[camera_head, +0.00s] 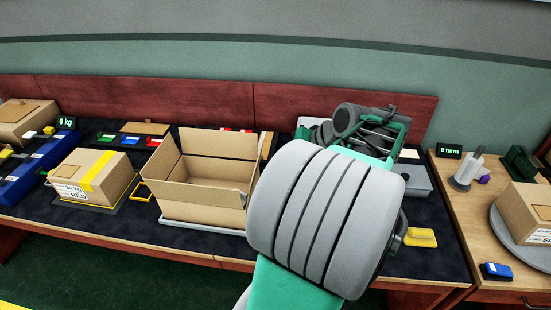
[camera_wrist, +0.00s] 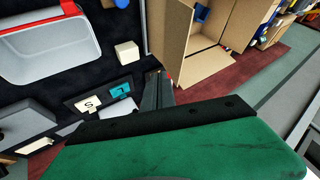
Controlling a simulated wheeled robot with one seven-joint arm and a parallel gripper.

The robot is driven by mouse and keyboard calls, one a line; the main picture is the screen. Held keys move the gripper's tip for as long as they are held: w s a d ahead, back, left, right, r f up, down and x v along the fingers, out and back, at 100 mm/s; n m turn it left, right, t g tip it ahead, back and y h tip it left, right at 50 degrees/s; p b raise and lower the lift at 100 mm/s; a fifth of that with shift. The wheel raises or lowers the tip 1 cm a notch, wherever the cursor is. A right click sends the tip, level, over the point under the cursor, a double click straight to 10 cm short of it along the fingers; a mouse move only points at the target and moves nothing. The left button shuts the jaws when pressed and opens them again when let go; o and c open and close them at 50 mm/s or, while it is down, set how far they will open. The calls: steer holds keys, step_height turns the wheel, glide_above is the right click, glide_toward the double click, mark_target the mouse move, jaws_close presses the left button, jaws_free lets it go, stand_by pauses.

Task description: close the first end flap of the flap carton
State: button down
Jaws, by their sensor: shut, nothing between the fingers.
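The flap carton (camera_head: 212,168) is an open brown box standing left of centre in the head view, on a pale flat plate (camera_head: 205,226). Its top is open and the inside shows. A left flap (camera_head: 163,157) stands up, and a long front flap (camera_head: 195,197) leans outward. The right end is partly hidden by my arm. In the wrist view the carton (camera_wrist: 180,45) shows at the top centre, with its open side visible. My gripper (camera_wrist: 156,76) is shut and empty, its dark fingertips close beside the carton's near panel; I cannot tell whether they touch it.
A taped carton (camera_head: 100,175) stands left of the flap carton. A yellow block (camera_head: 420,238) lies near the front edge at right. In the wrist view a white cube (camera_wrist: 127,52) and a red-rimmed grey tray (camera_wrist: 50,45) lie on the dark mat left of my fingers.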

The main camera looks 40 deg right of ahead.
steer(key=w+a+f+p, duration=0.1)
steer(key=w+a+f, duration=0.1)
steer(key=w+f, duration=0.4)
steer(key=w, duration=0.3)
steer(key=shift+a+f+p, duration=0.15)
steer(key=shift+f+p, duration=0.15)
steer(key=shift+p, duration=0.05)
steer(key=shift+w+r, duration=0.1)
steer(key=shift+w, duration=0.05)
